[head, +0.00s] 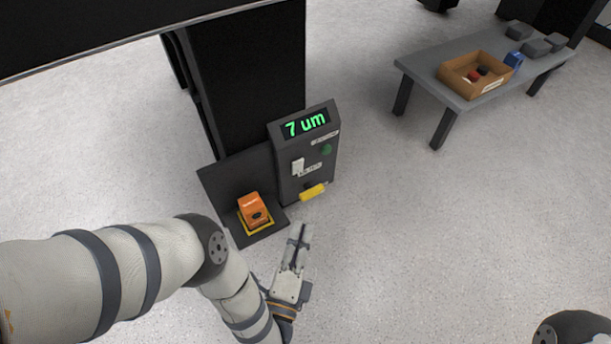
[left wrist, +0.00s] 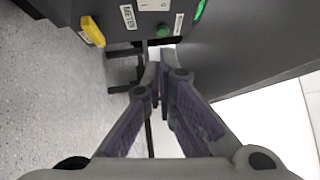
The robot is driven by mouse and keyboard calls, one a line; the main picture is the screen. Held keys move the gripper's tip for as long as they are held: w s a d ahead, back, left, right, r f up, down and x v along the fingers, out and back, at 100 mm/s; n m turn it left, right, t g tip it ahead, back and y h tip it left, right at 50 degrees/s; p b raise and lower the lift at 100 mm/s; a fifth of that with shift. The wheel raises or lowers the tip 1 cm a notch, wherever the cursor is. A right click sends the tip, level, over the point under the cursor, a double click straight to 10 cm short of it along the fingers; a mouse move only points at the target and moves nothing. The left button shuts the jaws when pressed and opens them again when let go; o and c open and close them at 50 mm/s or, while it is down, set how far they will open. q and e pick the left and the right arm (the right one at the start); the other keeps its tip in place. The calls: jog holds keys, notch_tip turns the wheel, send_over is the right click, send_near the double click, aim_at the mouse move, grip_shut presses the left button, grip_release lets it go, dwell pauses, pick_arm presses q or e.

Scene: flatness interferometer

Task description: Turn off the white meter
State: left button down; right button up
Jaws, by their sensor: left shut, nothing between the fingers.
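The white meter switch (head: 298,166) is a small white rocker on the front of a dark grey instrument (head: 288,188), beside a label reading METER. The display (head: 306,123) above it is lit green and reads "7 um". In the left wrist view the white switch (left wrist: 154,5) is cut by the top edge, beside the METER label (left wrist: 128,17). My left gripper (head: 302,232) is shut and empty, below and in front of the instrument, apart from the switch. Its fingers meet in the middle of the left wrist view (left wrist: 160,75). My right gripper is not in view.
A green button (head: 326,149) and a yellow handle (head: 313,191) are on the same panel. An orange block (head: 252,210) sits on a yellow-edged pad to the left. A grey table (head: 430,76) with a brown open box (head: 455,77) stands at back right. Floor between is clear.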

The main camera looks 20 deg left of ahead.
pick_arm(q)
jog(key=b, duration=0.4)
send_near(298, 167)
jog(key=w+d, duration=0.4)
jog(key=d, duration=0.1)
jog(key=w+a, duration=0.1)
jog(key=w+a+r+b, duration=0.1)
jog(key=w+a, duration=0.1)
jog(key=shift+a, duration=0.3)
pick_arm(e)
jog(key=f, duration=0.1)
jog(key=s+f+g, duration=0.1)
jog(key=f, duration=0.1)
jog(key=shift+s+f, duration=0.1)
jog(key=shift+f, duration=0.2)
